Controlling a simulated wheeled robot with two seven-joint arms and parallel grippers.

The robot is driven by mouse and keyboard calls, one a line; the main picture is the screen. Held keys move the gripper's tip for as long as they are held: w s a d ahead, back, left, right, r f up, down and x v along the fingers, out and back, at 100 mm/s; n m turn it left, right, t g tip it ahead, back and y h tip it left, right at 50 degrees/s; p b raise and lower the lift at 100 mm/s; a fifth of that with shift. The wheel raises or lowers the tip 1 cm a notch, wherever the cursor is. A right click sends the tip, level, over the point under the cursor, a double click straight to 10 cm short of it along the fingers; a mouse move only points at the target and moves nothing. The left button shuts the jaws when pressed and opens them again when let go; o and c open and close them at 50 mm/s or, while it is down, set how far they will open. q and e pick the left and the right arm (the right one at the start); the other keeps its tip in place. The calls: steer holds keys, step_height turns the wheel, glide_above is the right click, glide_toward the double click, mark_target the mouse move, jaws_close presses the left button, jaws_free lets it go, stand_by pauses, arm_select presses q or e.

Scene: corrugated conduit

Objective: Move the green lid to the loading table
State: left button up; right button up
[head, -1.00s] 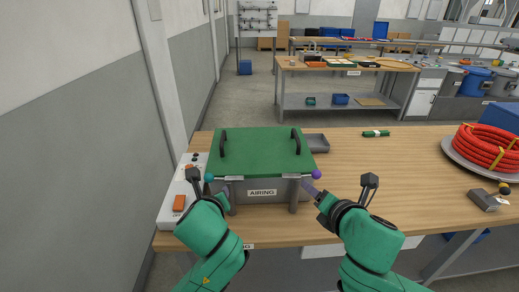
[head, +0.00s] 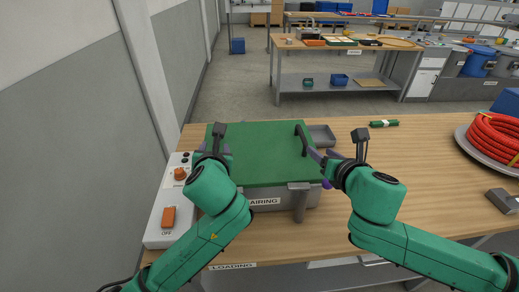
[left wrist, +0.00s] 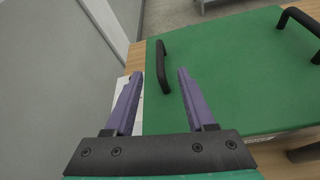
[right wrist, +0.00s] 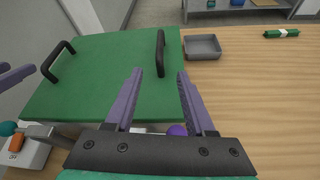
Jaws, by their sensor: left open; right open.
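The green lid (head: 262,158) lies flat on the grey box marked AIRING (head: 290,198). It has two black handles; the right handle (head: 301,140) shows in the head view, and the left one is partly behind my left arm. In the left wrist view my left gripper (left wrist: 160,74) is open, its purple fingers either side of the near end of the left handle (left wrist: 163,66), apart from it. In the right wrist view my right gripper (right wrist: 159,74) is open, its tips just short of the right handle (right wrist: 160,52). A LOADING label (head: 233,266) is on the bench's front edge.
A switch box with an orange switch (head: 168,217) stands left of the grey box. A small grey tray (head: 321,135) lies behind the lid's right edge. A red hose coil (head: 492,138) sits far right. The bench (head: 420,170) between is mostly clear.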

mark_target(305, 140)
arm_select(q)
steer(key=x, duration=1.4)
steer(key=shift+w+a+f, duration=0.15)
steer(key=shift+w+f, duration=0.05)
steer(key=shift+w, duration=0.05)
arm_select(e)
steer(key=x, duration=1.4)
steer(key=shift+w+a+f, duration=0.1)
steer(key=shift+w+a, duration=0.05)
steer(key=shift+w, duration=0.1)
arm_select(q)
steer(key=shift+s+r, duration=0.1)
steer(key=shift+c, duration=0.3)
arm_select(e)
steer(key=shift+s, duration=0.1)
steer(key=shift+c, duration=0.3)
arm_select(q)
jaws_close()
arm_select(e)
jaws_close()
